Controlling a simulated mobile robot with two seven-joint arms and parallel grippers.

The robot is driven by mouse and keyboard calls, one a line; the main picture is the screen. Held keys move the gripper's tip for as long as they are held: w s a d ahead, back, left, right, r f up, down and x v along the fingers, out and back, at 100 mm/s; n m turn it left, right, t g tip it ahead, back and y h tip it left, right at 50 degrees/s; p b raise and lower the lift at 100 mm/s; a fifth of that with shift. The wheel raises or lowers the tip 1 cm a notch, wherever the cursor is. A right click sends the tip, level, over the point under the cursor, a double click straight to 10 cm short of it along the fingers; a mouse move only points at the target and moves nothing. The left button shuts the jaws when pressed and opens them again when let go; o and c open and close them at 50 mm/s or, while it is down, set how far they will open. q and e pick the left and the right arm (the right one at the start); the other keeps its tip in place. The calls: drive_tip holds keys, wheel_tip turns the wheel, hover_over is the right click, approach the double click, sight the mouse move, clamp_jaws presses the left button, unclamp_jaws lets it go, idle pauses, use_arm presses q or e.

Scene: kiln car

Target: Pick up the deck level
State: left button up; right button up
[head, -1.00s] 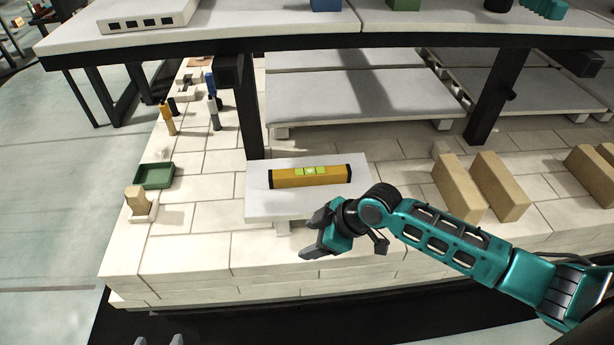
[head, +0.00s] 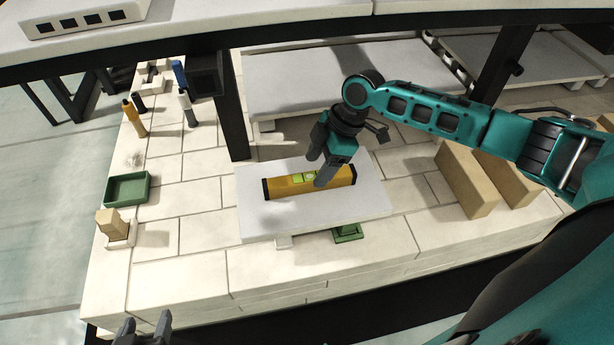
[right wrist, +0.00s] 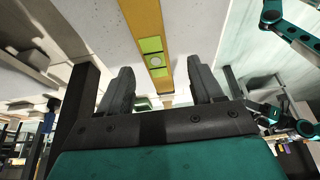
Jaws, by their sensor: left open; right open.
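The deck level (head: 283,186) is an orange bar with black ends and green-yellow vials. It lies flat on a small pale slab (head: 262,223) on the brick deck. My right gripper (head: 318,172) is open and points down over the level, its fingertips near the middle vials and hiding part of the bar. In the right wrist view the level (right wrist: 151,40) runs between the two spread fingers (right wrist: 160,85). I cannot tell whether the fingers touch it. My left gripper (head: 143,330) is open and empty at the bottom edge of the head view, well away from the level.
A dark post (head: 232,115) stands just behind the slab, with a shelf (head: 270,28) overhead. Tan bricks (head: 466,180) stand to the right. A green tray (head: 127,188) and a small holder with a tan block (head: 115,228) are left. A green object (head: 348,234) sits by the slab's front.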

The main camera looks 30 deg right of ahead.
sight(311, 176)
drive_tip(key=x, duration=0.5)
drive_tip(key=shift+w+d+f+b, duration=0.1)
drive_tip(key=shift+w+f+b, duration=0.15)
drive_tip(key=shift+f+b, duration=0.15)
drive_tip(key=shift+r, duration=0.15)
clamp_jaws()
